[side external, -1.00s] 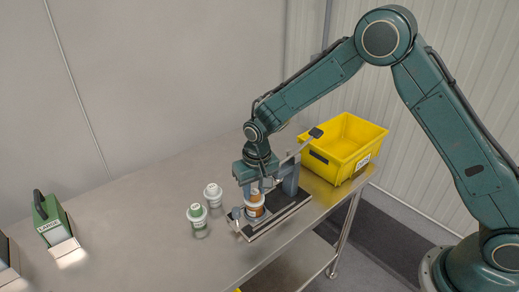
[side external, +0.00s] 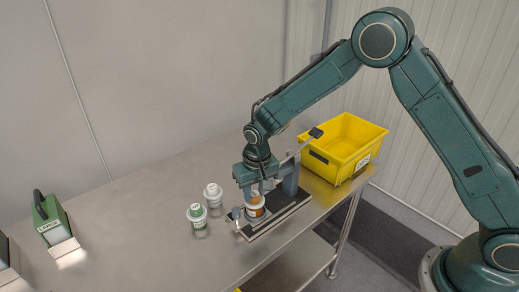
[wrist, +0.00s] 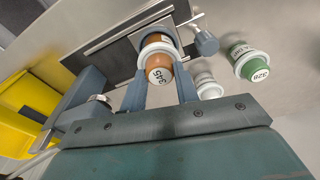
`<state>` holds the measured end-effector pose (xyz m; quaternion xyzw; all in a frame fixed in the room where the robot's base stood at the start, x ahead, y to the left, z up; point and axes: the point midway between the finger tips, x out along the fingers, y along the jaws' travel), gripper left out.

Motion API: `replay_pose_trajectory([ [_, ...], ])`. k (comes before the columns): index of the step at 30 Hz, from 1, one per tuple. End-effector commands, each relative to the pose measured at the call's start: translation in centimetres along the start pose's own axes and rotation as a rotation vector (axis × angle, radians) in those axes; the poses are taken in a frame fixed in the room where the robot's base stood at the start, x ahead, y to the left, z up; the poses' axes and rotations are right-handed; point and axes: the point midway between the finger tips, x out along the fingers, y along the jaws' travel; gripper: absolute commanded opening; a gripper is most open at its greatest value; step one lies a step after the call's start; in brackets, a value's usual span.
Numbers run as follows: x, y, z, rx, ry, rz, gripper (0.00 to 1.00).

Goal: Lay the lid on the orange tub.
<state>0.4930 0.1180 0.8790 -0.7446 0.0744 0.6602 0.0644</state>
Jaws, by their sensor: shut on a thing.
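The orange tub (side external: 257,213) stands in a clamping fixture near the table's front edge, mostly hidden under the lid and my gripper. The white lid (wrist: 158,52) has an orange-brown knob labelled 345. My gripper (wrist: 160,88) points down and its two grey fingers are shut on the lid's knob. The gripper also shows in the side external view (side external: 256,194). The lid is over the tub. I cannot tell whether it touches the rim all round.
A green-topped tub (side external: 197,213) labelled 328 and a white tub (side external: 213,195) stand left of the fixture (side external: 278,223). A yellow bin (side external: 352,145) is behind right. A green device (side external: 54,222) is far left; the table between is clear.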

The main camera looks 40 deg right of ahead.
Motion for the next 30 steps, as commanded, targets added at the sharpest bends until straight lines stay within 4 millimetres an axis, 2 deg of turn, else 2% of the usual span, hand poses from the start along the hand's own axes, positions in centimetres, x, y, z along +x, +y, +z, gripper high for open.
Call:
replay_pose_trajectory([
  [6,0.01,0.0,0.0,0.0,0.0,0.0,0.09],
  [7,0.01,0.0,0.0,0.0,0.0,0.0,0.36],
  [10,0.01,0.0,0.0,0.0,0.0,0.0,0.56],
  [16,0.0,0.0,-0.01,0.0,0.0,0.0,0.56],
  [19,0.0,0.0,-0.01,0.0,0.001,0.0,0.73],
  [30,-0.11,-0.01,-0.03,0.0,0.001,0.0,0.74],
])
